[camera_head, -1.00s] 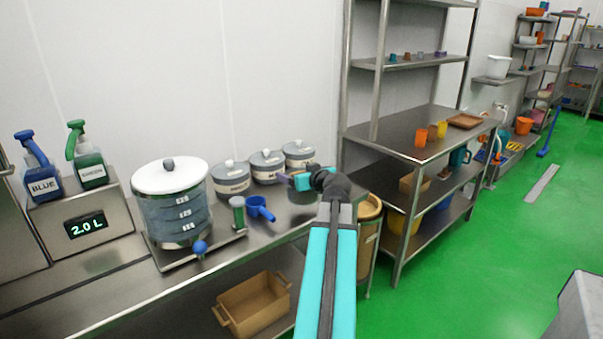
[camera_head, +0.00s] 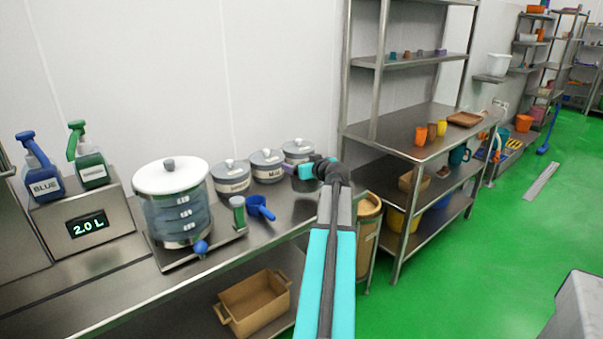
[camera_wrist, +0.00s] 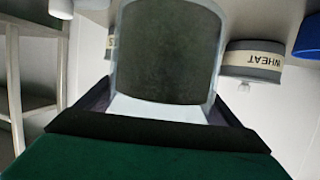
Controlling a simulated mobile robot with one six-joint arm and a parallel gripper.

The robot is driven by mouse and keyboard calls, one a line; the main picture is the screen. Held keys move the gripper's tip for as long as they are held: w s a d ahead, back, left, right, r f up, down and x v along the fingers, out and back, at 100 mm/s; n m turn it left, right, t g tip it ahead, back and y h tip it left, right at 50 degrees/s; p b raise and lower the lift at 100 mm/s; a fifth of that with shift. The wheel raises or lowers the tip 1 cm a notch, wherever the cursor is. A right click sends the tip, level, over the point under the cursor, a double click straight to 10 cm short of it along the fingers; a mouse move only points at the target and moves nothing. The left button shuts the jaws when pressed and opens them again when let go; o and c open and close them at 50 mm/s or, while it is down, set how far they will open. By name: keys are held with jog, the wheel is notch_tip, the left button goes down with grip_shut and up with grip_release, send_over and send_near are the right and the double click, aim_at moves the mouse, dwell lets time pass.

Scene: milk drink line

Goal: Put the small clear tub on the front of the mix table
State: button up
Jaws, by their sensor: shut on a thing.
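My gripper (camera_head: 290,169) is at the back right of the steel table (camera_head: 120,279), near the rightmost lidded canister. In the wrist view it is shut on the small clear tub (camera_wrist: 166,55), which has see-through walls and a dark grey middle. The dark fingers sit on both sides of the tub's lower part in that picture. In the head view the tub is too small or hidden to make out. I cannot tell whether it touches the table.
A blue scoop (camera_head: 259,207) and a large dispenser (camera_head: 172,205) stand left. A steel rack (camera_head: 400,150) is right.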

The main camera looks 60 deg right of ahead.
dwell(0.3)
jog(key=shift+f, duration=1.65)
jog(key=shift+f, duration=0.1)
jog(key=o, duration=1.8)
jog(key=shift+o, duration=0.2)
jog(key=shift+p, duration=0.35)
jog(key=shift+s+a, duration=0.25)
jog(key=b+v, duration=0.1)
jog(key=v, duration=1)
jog(key=shift+s+r+b, duration=0.2)
jog(key=shift+r+b, duration=0.05)
jog(key=shift+b, duration=0.15)
jog(key=shift+a, duration=0.1)
